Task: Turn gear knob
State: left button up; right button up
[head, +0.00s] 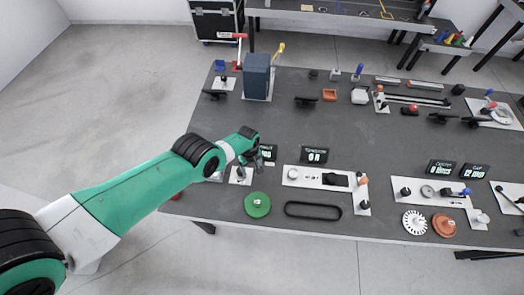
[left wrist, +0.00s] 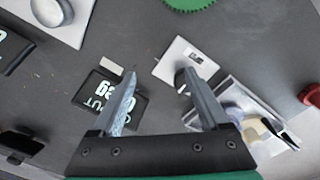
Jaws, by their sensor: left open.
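My left gripper (head: 258,168) is open and empty, low over the near left part of the dark table. In the left wrist view, its two fingers (left wrist: 157,80) are spread, with bare tabletop visible between the tips. A small white plate (head: 240,176), whose fitting I cannot make out clearly, is just left of the gripper; it also shows in the left wrist view (left wrist: 170,72), partly hidden by the right finger. I cannot tell which fitting is the gear knob. A green gear (head: 257,205) lies nearer the table's front edge. My right gripper is out of view.
A black display (head: 268,153) stands close behind the gripper; it shows between and beside the fingers in the wrist view (left wrist: 90,92). A long white plate (head: 308,177) with knobs and a black belt loop (head: 313,211) are to the right. A white gear (head: 416,223) lies farther right.

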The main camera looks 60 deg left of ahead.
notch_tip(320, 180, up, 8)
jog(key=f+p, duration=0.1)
jog(key=p, duration=0.4)
pick_arm(q)
jog(key=s+a+r+n, duration=0.1)
jog(key=s+a+r, duration=0.3)
jog(key=r, duration=0.3)
jog(key=f+b, duration=1.2)
jog(key=shift+w+d+b, duration=0.1)
jog(key=shift+w+b, duration=0.15)
jog(key=shift+b, duration=0.1)
jog(key=shift+r, duration=0.1)
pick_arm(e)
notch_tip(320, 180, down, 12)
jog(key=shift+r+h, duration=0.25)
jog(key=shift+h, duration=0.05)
pick_arm(q)
grip_shut()
